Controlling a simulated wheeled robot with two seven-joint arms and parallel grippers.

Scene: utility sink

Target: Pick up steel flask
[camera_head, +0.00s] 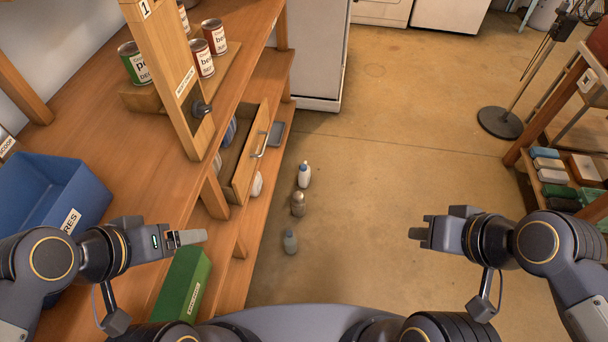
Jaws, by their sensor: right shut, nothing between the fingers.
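Three small bottles stand on the floor in the middle of the head view, beside the wooden bench. The middle one, a brownish metallic flask (298,204), looks most like the steel flask. My right gripper (418,233) is shut and empty, over open floor well right of the bottles. Neither gripper touches a bottle.
The wooden bench (125,185) fills the left, with an open drawer (250,158), cans (202,58), a blue bin (60,190) and a green box (182,285). A stand's round base (500,122) and a shelf with coloured blocks (556,176) are at right. Floor between is clear.

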